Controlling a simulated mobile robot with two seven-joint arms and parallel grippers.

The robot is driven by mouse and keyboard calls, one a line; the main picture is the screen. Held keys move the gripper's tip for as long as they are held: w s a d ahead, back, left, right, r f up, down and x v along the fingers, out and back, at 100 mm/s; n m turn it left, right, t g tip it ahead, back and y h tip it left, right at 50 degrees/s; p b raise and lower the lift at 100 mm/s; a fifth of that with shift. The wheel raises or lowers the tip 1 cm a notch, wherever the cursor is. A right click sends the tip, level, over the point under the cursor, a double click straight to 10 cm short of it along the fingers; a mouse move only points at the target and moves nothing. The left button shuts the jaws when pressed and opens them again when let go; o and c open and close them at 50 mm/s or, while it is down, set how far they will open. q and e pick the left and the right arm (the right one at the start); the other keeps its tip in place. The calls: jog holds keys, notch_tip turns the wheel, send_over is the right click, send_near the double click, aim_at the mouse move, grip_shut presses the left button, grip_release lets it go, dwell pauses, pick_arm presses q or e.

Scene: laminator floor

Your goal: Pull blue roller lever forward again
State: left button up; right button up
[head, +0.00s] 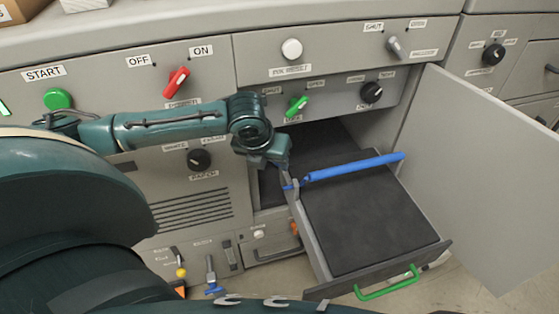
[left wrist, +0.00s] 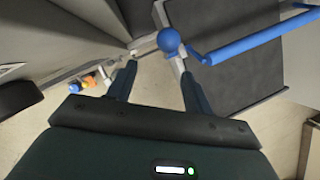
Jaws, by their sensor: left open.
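The blue roller (head: 355,166) lies across the pulled-out drawer with the dark mat (head: 365,215). In the left wrist view the roller (left wrist: 250,38) runs to the upper right. The blue lever knob (left wrist: 169,40) is a round ball near the roller's left end. My left gripper (head: 288,184) is at the drawer's left edge, pointing down. In the left wrist view its fingers (left wrist: 155,70) are open, with the knob just past the tips, nearer the right finger. I cannot tell whether they touch. In the head view the gripper partly hides the knob. My right gripper is not in view.
A large open door panel (head: 475,170) stands to the right of the drawer. The drawer front has a green handle (head: 388,285). The control panel above carries a red switch (head: 177,80), a green switch (head: 297,106) and a black knob (head: 371,92). Floor shows below the drawer.

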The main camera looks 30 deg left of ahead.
pick_arm(q)
jog(key=w, duration=0.3)
jog(key=shift+w+a+f, duration=0.15)
jog(key=shift+w+f, duration=0.2)
jog(key=b+x, duration=0.1)
jog(key=x, duration=0.1)
jog(key=shift+f, duration=0.45)
jog(key=shift+w+f+b, duration=0.3)
jog(key=shift+f, duration=0.35)
grip_shut()
